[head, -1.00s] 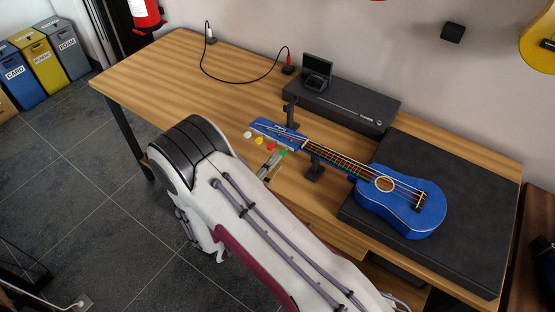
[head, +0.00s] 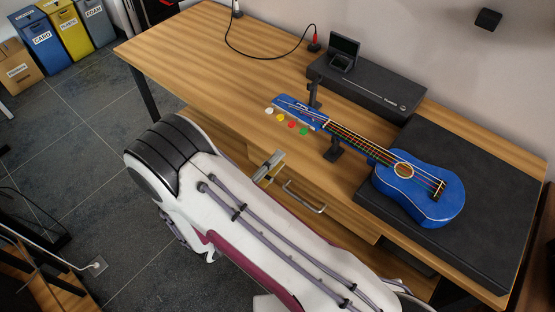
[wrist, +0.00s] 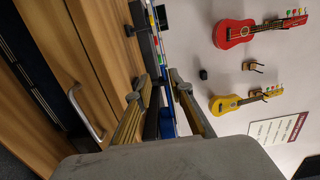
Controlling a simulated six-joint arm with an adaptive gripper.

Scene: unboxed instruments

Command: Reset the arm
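My gripper (head: 268,166) is at the front edge of the wooden desk, beside a drawer handle and clear of the guitar. In the wrist view its two fingers (wrist: 160,85) stand apart with nothing held between them. My white arm runs across the lower middle of the head view. The blue guitar (head: 420,192) lies with its body on a black mat (head: 490,215). Its neck (head: 345,137) points left over a black stand (head: 333,150).
A dark box (head: 370,85) with a small open case (head: 343,53) is at the back of the desk. A cable (head: 270,57) lies at the back left. The desk's left part is clear. A metal drawer handle (head: 303,198) juts out in front. Bins (head: 40,37) stand far left.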

